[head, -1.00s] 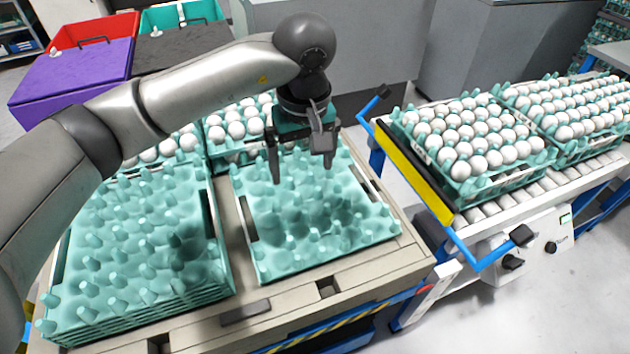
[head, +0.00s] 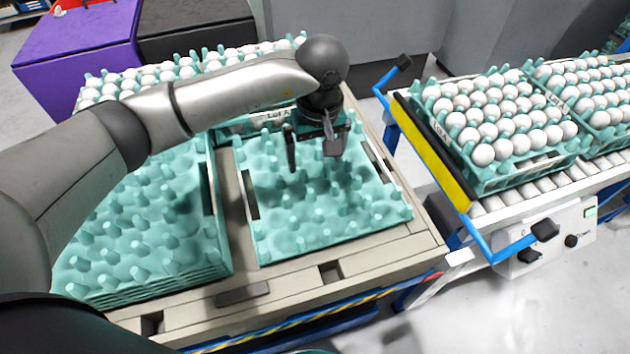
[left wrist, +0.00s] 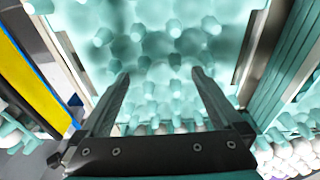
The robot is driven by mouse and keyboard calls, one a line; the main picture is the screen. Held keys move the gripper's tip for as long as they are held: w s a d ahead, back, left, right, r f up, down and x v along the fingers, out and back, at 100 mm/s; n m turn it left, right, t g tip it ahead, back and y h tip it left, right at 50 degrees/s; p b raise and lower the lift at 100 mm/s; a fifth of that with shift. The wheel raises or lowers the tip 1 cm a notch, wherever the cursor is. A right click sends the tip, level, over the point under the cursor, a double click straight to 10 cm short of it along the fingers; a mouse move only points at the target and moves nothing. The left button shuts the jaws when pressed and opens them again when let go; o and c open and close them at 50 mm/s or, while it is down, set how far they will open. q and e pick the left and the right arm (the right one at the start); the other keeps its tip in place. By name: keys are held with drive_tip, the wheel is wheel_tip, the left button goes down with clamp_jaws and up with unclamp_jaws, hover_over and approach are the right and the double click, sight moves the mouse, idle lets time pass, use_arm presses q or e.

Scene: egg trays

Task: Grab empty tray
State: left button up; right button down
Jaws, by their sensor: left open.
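An empty teal egg tray (head: 290,238) lies flat on the right half of the pallet-like table in the head view. My left gripper (head: 312,168) points down over the far part of this tray, with its two fingers apart and nothing between them. In the left wrist view the open fingers (left wrist: 160,75) reach over the same tray's pegs (left wrist: 150,45). I cannot tell whether the fingertips touch it. A taller stack of empty teal trays (head: 140,240) stands to the left, partly hidden by my left arm. My right gripper is not in view.
Trays full of white eggs (head: 150,75) stand behind the empty ones. More egg-filled trays (head: 500,120) sit on a roller conveyor at the right, with a yellow end plate (head: 432,155) and blue handles. A purple bin (head: 75,50) is at the back left.

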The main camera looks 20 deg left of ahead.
sight(314, 178)
use_arm(q)
drive_tip(key=shift+f, duration=0.5)
drive_tip(key=f, duration=0.1)
drive_tip(key=f+b, duration=0.1)
drive_tip(key=f, duration=0.2)
drive_tip(key=shift+w+a, duration=0.15)
drive_tip(key=shift+w, duration=0.1)
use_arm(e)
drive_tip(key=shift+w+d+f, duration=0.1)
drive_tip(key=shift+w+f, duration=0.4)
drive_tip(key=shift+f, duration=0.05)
use_arm(q)
drive_tip(key=shift+c, duration=1.4)
drive_tip(key=c, duration=1.1)
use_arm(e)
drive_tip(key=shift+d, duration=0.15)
use_arm(q)
drive_tip(key=shift+r, duration=0.2)
